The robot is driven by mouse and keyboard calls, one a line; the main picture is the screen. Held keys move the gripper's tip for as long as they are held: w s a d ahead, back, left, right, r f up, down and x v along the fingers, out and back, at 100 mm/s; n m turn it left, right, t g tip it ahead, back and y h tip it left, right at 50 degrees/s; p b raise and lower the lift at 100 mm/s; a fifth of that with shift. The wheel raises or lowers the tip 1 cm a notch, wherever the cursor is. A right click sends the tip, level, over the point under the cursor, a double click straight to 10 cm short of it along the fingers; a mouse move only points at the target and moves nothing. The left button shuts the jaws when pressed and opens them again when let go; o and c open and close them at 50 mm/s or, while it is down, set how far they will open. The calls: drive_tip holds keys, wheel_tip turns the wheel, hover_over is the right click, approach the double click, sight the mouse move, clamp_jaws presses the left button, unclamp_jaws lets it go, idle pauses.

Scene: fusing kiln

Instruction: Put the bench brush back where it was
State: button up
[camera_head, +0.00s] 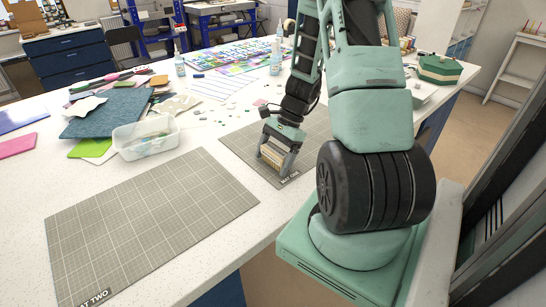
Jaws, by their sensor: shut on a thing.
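The bench brush (271,157), a small pale wooden piece, is between the fingers of my gripper (274,163). My gripper is shut on it, low over the mat labelled MAT ONE (237,146). My fingers and arm hide part of the brush, and I cannot tell whether it touches the mat. A second gridded mat, labelled MAT TWO (150,225), lies bare at the front left.
A clear plastic tub (146,140) stands behind MAT TWO. Dark blue sheets (108,113), colourful glass pieces (240,62) and bottles (276,58) crowd the back. A green box (439,68) stands at the right. Bare white worktop (30,185) shows at the left.

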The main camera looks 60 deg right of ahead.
drive_tip(key=shift+f, duration=0.2)
drive_tip(key=o, duration=0.9)
drive_tip(key=shift+r, duration=0.15)
